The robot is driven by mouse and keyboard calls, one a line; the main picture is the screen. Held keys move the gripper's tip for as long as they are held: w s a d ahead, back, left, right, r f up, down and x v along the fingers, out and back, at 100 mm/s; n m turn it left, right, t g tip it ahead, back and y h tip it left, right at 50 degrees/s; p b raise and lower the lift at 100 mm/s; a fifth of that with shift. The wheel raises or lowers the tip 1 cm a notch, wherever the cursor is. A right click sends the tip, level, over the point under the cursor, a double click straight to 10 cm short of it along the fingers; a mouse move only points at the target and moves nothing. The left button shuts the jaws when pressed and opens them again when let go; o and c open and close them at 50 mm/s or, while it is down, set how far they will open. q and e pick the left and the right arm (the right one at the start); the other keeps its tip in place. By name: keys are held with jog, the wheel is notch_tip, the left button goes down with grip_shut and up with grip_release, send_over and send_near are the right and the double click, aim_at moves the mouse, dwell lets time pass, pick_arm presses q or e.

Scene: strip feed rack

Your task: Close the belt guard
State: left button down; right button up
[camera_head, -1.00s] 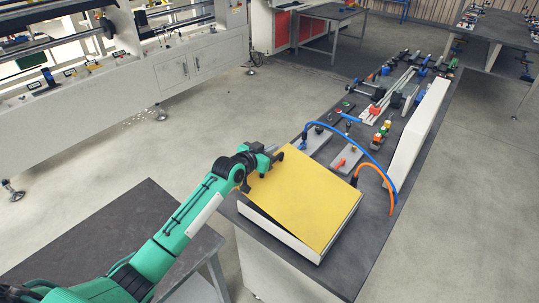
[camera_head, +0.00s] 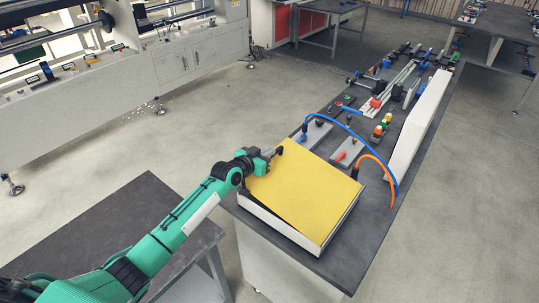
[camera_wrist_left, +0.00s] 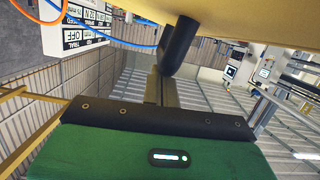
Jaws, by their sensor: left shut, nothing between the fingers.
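The belt guard is a flat yellow panel (camera_head: 308,190) on a low white box (camera_head: 280,227) at the near end of the long dark bench. It sits slightly tilted, with a narrow dark gap between its left edge and the box. My left gripper (camera_head: 274,154) is shut and empty at the panel's far left corner, touching or very close to it. In the left wrist view the dark fingers (camera_wrist_left: 178,46) are together just under a yellow surface along the top edge. The exact contact is hidden. My right gripper is not in view.
Blue (camera_head: 355,131) and orange (camera_head: 388,176) hoses arch up beside the box. A tall white panel (camera_head: 416,125) stands along the bench's right side. Several small fixtures fill the bench behind. A dark side table (camera_head: 120,225) lies under my left arm.

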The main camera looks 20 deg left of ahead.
pick_arm(q)
jog(key=f+b, duration=0.2)
jog(key=a+f+n+b, duration=0.1)
jog(key=b, duration=0.1)
jog(key=f+n+b, duration=0.1)
jog(key=f+b, duration=0.1)
jog(key=b, duration=0.1)
jog(key=shift+w+a+f+h, duration=0.25)
jog(key=shift+f+h, duration=0.05)
jog(key=shift+f, duration=0.05)
jog(key=shift+n, duration=0.4)
